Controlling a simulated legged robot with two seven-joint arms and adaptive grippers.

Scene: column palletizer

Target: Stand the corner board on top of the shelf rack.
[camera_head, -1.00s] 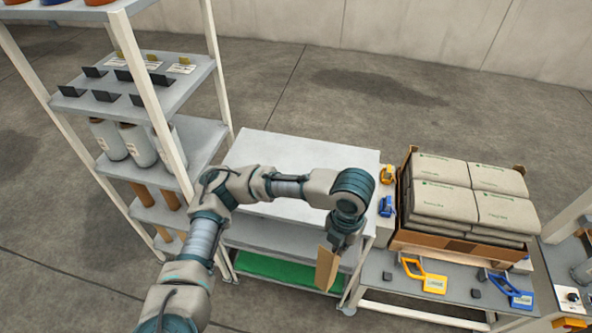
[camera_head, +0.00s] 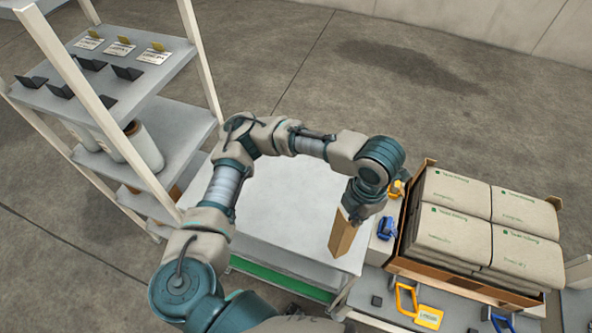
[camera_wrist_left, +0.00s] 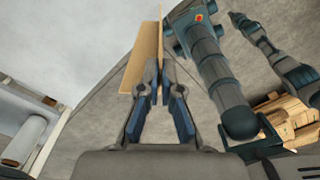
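The corner board (camera_head: 342,234) is a tan angled strip. My left gripper (camera_head: 354,208) is shut on its upper end and holds it over the right part of the white cart top. In the left wrist view the board (camera_wrist_left: 143,58) stands between the fingertips (camera_wrist_left: 160,80) and runs away from them. The shelf rack (camera_head: 150,88) stands at the left, with white posts and grey shelves. Only a corner of its top shelf (camera_head: 28,7) shows at the upper left. A slim arm in the left wrist view may be my right one; its fingers are too small to judge.
The cart top (camera_head: 285,195) is bare and stands between rack and bench. A carton of grey sacks (camera_head: 480,230) stands to the right, with yellow and blue tools (camera_head: 418,312) in front. The rack's shelf holds black brackets and cards. Open floor lies behind.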

